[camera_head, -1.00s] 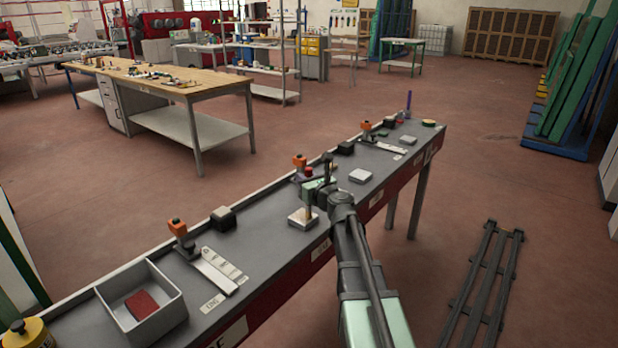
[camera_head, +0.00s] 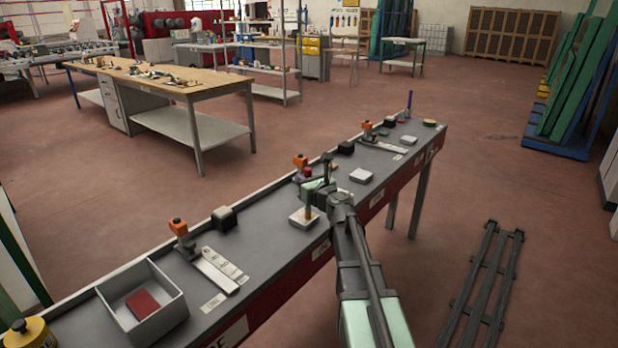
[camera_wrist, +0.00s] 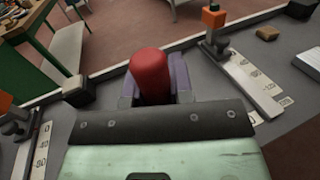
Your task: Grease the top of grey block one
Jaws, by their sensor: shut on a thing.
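My gripper (camera_head: 312,192) is shut on an upright tool with a rounded red top (camera_wrist: 150,76). The red top shows between the purple fingers in the wrist view. In the head view, the tool's tan lower end (camera_head: 307,211) is at the top of a light grey block (camera_head: 295,217) near the bench's front edge. I cannot tell whether they touch. No grease can be made out on this block. A second light grey block (camera_head: 361,175) lies farther along the bench. Neither block shows a readable number, and the wrist view hides the tool's lower end.
The long dark bench (camera_head: 262,247) carries orange-topped stops (camera_head: 178,227), white scales (camera_head: 215,268) and black blocks (camera_head: 223,218). An open grey bin (camera_head: 168,318) with a red piece stands at the near left.

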